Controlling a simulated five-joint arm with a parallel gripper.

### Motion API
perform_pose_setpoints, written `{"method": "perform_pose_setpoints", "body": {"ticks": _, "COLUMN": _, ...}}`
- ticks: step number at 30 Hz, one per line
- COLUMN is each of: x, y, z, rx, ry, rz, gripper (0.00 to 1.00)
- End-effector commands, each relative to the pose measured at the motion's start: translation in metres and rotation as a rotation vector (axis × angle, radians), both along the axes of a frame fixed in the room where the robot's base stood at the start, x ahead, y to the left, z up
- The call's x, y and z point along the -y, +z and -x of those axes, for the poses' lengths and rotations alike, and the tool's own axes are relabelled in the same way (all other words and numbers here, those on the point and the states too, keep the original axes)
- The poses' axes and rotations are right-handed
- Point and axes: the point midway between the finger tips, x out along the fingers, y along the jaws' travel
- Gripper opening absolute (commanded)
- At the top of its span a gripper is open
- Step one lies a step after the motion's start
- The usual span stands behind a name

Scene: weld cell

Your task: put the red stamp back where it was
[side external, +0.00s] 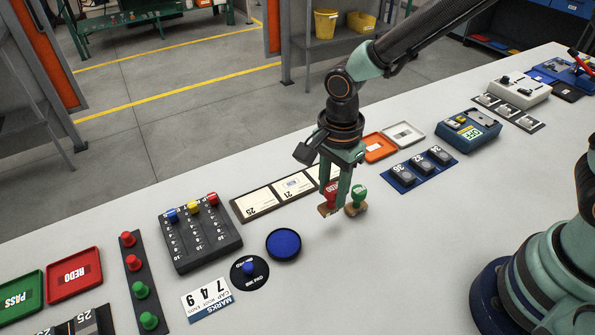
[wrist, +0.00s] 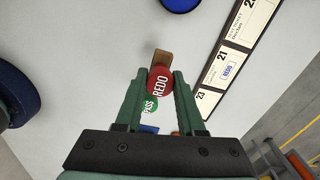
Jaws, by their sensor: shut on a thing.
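The red stamp (side external: 331,193), with a round red top marked REDO and a wooden base, is between the fingers of my gripper (side external: 338,197). In the wrist view the fingers (wrist: 160,85) close on both sides of the red top (wrist: 160,82), and the wooden base shows beyond it. I cannot tell whether its base touches the table. The green stamp (side external: 358,195), marked PASS in the wrist view (wrist: 149,104), stands just right of it in the side view. The red stamp partly covers it in the wrist view.
A card strip (side external: 265,200) lies left of my gripper; its card 21 bears a blue REDO mark (wrist: 228,71). A blue round pad (side external: 283,244) and a slider box (side external: 201,237) are further left. An orange tray (side external: 380,147) and a blue strip of grey blocks (side external: 420,168) lie right.

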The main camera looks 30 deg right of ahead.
Motion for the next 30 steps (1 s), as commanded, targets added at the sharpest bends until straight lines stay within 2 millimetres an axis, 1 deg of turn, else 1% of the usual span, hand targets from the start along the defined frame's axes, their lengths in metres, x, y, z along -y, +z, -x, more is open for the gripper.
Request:
{"method": "perform_pose_setpoints", "body": {"ticks": 4, "x": 0.0, "y": -0.011, "z": 0.001, "rx": -0.003, "ry": 0.0, "rz": 0.002, "gripper": 0.03}}
{"method": "perform_pose_setpoints", "body": {"ticks": 9, "x": 0.0, "y": -0.035, "z": 0.001, "rx": -0.004, "ry": 0.0, "rz": 0.002, "gripper": 0.03}}
{"method": "perform_pose_setpoints", "body": {"ticks": 11, "x": 0.0, "y": -0.04, "z": 0.0, "rx": -0.002, "ry": 0.0, "rz": 0.001, "gripper": 0.03}}
{"method": "perform_pose_setpoints", "body": {"ticks": 24, "x": 0.0, "y": -0.046, "z": 0.0, "rx": 0.0, "ry": 0.0, "rz": 0.0, "gripper": 0.03}}
{"method": "perform_pose_setpoints", "body": {"ticks": 25, "x": 0.0, "y": -0.045, "z": 0.0, "rx": 0.0, "ry": 0.0, "rz": 0.0, "gripper": 0.5}}
{"method": "perform_pose_setpoints", "body": {"ticks": 26, "x": 0.0, "y": -0.045, "z": 0.0, "rx": 0.001, "ry": 0.0, "rz": 0.0, "gripper": 0.61}}
{"method": "perform_pose_setpoints", "body": {"ticks": 27, "x": 0.0, "y": -0.045, "z": 0.0, "rx": 0.001, "ry": 0.0, "rz": 0.0, "gripper": 0.68}}
{"method": "perform_pose_setpoints", "body": {"ticks": 30, "x": 0.0, "y": -0.045, "z": 0.0, "rx": 0.0, "ry": 0.0, "rz": 0.0, "gripper": 0.68}}
